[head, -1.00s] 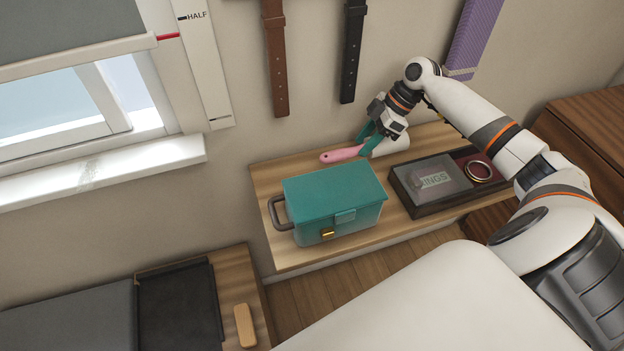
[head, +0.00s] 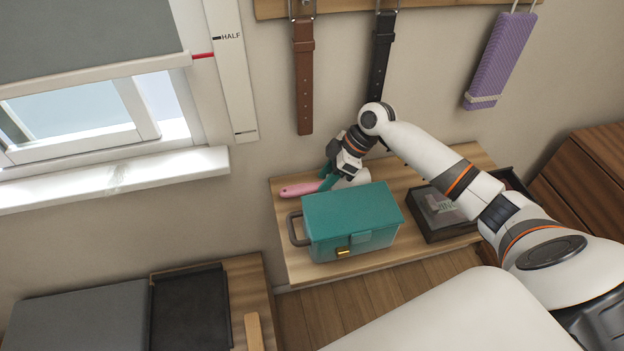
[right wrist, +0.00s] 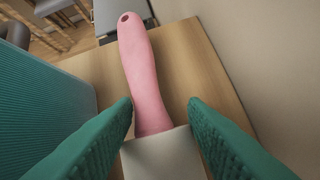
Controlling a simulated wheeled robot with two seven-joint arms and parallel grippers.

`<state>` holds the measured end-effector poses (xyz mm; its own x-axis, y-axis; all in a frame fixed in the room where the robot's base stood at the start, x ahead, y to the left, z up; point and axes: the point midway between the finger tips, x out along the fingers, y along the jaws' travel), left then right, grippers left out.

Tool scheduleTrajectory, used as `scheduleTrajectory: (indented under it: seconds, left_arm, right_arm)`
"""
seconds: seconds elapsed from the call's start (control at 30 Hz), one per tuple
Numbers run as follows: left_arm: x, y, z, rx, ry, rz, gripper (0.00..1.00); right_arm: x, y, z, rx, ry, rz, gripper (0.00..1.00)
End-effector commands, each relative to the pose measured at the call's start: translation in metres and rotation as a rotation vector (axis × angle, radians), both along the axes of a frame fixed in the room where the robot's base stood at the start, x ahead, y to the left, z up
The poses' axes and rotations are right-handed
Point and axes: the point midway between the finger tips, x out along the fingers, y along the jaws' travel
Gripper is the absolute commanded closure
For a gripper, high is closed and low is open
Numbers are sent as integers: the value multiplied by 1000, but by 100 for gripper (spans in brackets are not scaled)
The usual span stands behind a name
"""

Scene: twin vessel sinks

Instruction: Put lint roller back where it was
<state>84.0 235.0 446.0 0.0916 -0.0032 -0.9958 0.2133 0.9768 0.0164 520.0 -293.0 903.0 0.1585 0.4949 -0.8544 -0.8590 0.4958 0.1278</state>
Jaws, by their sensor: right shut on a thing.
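The lint roller has a pink handle (head: 300,188) and a white roll (head: 353,178). In the head view it is behind the teal box, over the back of the wooden shelf. My right gripper (head: 328,178) is shut on the lint roller. The right wrist view shows the pink handle (right wrist: 143,75) pointing away and the white roll (right wrist: 165,157) between the two green fingers (right wrist: 165,115). I cannot tell whether the roller touches the shelf. My left gripper is not in view.
The teal box (head: 350,222) stands on the wooden shelf (head: 292,262), in front of the gripper. A dark tray (head: 440,232) lies to its right, partly behind my arm. Brown (head: 303,75) and black (head: 383,55) belts and a purple block (head: 500,60) hang on the wall.

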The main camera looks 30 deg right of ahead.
Motion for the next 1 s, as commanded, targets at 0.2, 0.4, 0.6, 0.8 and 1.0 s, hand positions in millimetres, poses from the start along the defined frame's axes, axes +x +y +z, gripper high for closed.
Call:
scheduleTrajectory:
  seconds: [0.2, 0.4, 0.6, 0.8, 1.0]
  left_arm:
    - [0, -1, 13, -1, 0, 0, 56]
    - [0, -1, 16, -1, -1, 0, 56]
    - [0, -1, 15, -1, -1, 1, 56]
    - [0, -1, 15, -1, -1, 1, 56]
    - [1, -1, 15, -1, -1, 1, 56]
  right_arm:
    - [13, 40, 4, 5, -3, 4, 82]
    - [12, 36, -14, 1, -2, 0, 82]
    - [11, 36, -15, 1, -3, 1, 82]
    - [11, 36, -15, 1, -1, 1, 38]
    - [11, 36, -15, 1, -1, 1, 38]
